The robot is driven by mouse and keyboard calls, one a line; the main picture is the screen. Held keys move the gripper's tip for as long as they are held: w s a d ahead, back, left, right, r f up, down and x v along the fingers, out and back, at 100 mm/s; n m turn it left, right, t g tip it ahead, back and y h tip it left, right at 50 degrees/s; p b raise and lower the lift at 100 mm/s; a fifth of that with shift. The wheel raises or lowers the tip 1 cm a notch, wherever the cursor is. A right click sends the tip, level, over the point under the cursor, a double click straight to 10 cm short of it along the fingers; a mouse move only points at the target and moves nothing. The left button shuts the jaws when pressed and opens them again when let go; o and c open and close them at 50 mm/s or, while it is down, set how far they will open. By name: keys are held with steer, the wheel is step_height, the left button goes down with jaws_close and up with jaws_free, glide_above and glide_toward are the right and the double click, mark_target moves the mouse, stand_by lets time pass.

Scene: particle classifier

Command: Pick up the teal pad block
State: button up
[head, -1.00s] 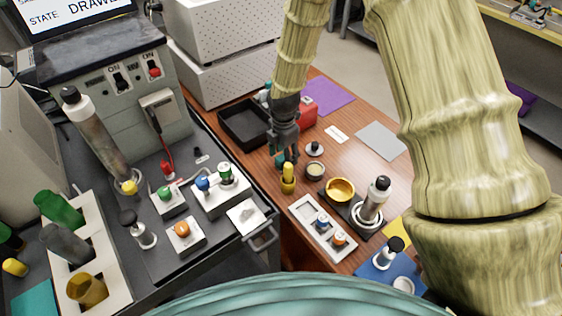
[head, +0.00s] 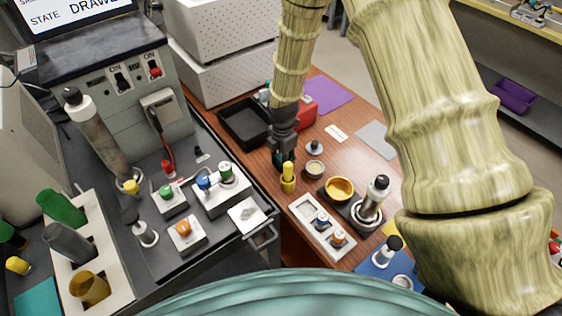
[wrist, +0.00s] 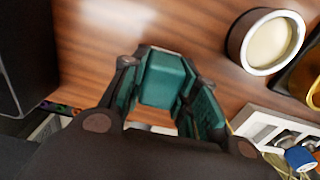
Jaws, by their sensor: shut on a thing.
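The teal pad block (wrist: 163,80) is between the two fingers of my gripper (wrist: 160,92) in the wrist view, with wooden tabletop around it. The fingers have teal inner pads and are shut on the block. The block is mostly hidden there by the fingers and the bottle. I cannot tell whether the block touches the table.
A black tray (head: 245,122) lies to the left, and a small round cup (head: 314,169) and a gold bowl (head: 340,188) to the right. A white rack (head: 318,228) is nearer. The grey bench edge is at left.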

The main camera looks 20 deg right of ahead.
steer(key=shift+r+b, duration=0.9)
steer(key=shift+r, duration=4.1)
